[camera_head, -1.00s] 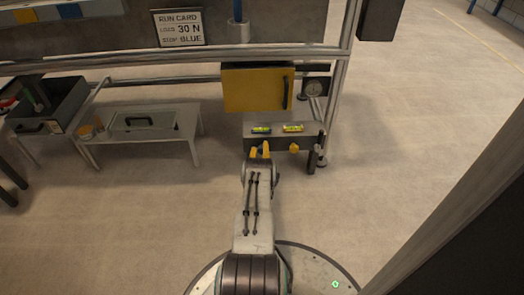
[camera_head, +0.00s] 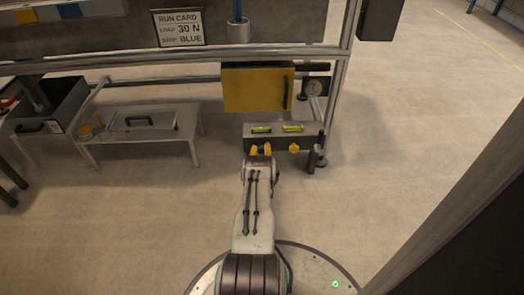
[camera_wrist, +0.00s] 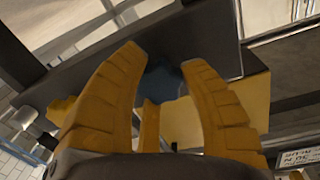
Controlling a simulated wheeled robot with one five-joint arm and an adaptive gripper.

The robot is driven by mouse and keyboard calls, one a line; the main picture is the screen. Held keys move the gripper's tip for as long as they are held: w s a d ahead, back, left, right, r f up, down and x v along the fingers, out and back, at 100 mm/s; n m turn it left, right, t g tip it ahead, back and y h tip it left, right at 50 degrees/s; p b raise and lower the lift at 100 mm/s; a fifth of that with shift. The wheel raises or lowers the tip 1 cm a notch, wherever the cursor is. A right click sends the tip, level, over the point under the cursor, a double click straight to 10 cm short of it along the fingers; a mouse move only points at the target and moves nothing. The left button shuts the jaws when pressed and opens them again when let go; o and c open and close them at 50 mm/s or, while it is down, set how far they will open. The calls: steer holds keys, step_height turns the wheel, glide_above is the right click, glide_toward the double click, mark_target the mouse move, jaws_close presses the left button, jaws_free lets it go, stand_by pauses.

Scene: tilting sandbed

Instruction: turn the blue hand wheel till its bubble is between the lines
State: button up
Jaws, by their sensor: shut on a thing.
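The blue hand wheel (camera_wrist: 163,82) shows dark and partly hidden between the yellow fingers of my gripper (camera_wrist: 164,62) in the wrist view. My gripper is shut on it. In the head view my gripper (camera_head: 261,150) is at the front face of a dark box (camera_head: 280,144), and the wheel is hidden there. Two level vials lie on top of the box: a left green one (camera_head: 261,129), above my gripper, and a right yellow-green one (camera_head: 293,128). They are too small to read bubble against lines.
A yellow hand wheel (camera_head: 294,148) sits just right of my gripper on the same box. A yellow panel with a dark handle (camera_head: 258,88) hangs above. A low table (camera_head: 180,134) stands left. Floor to the right is clear.

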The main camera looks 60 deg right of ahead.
steer(key=shift+w+r+m, duration=0.1)
steer(key=shift+m, duration=1.9)
steer(key=o, duration=1.2)
steer(key=v, duration=1.2)
steer(key=shift+r, duration=0.2)
